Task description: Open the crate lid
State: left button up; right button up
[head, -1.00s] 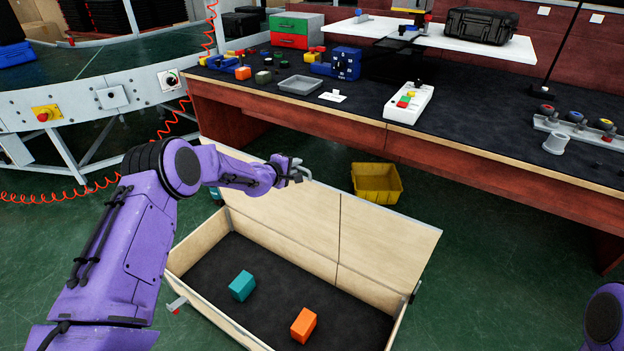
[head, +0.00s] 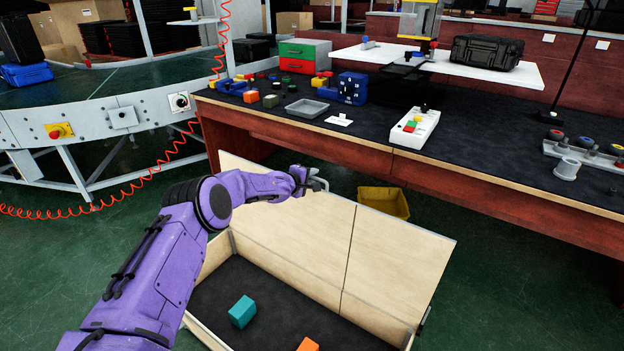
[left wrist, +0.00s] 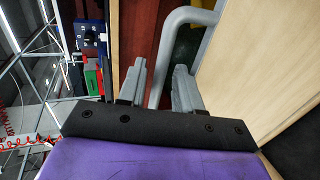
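The wooden crate (head: 208,328) stands on the floor, with a dark inner floor and its near part cut off by the frame. Its pale wooden lid (head: 388,262) is raised, standing up from the crate's far edge. A grey bent handle (head: 320,184) sits at the lid's upper edge; it also shows in the left wrist view (left wrist: 180,18). My left gripper (head: 309,181) is at this handle. In the left wrist view its two fingers (left wrist: 158,82) are apart, one on each side of the handle, with small gaps visible. My right gripper is not in view.
A teal block (head: 242,312) and an orange block (head: 308,345) lie in the crate. A yellow bin (head: 384,201) is partly hidden behind the lid. The dark workbench (head: 480,160) runs behind, and a curved conveyor (head: 85,118) stands at the left.

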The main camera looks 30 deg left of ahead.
pick_arm(q)
jog(key=shift+d, duration=0.15)
jog(key=shift+s, duration=0.1)
jog(key=p+v, duration=0.1)
jog(key=v, duration=0.9)
jog(key=shift+s+p, duration=0.2)
jog(key=shift+p, duration=0.15)
